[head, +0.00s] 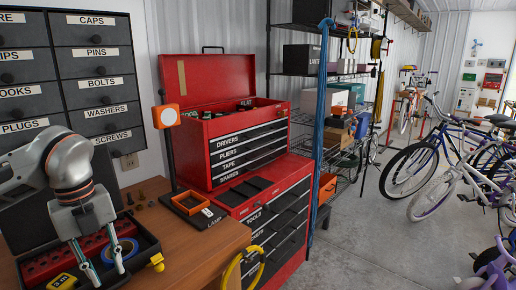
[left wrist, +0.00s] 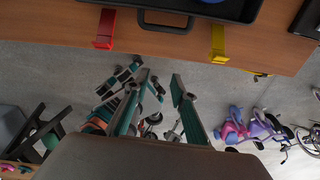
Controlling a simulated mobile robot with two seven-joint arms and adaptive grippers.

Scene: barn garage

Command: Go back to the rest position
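My left gripper (head: 105,271) comes in from the left in the head view, pointing down over the front of a black tray (head: 150,245) on the wooden workbench (head: 205,240). In the left wrist view its two fingers (left wrist: 161,76) are spread apart with nothing between them. That view shows the bench's front edge and the floor beyond the fingertips. A blue tape roll (head: 128,250) lies in the tray behind the fingers. My right gripper is in neither view.
A yellow tape measure (head: 63,282) lies by the tray's left part. A yellow clamp (head: 157,263) and a red clamp (left wrist: 105,29) are on the bench edge. A red tool chest (head: 232,135) stands right of the bench. Bicycles (head: 455,165) stand farther right; the floor between is clear.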

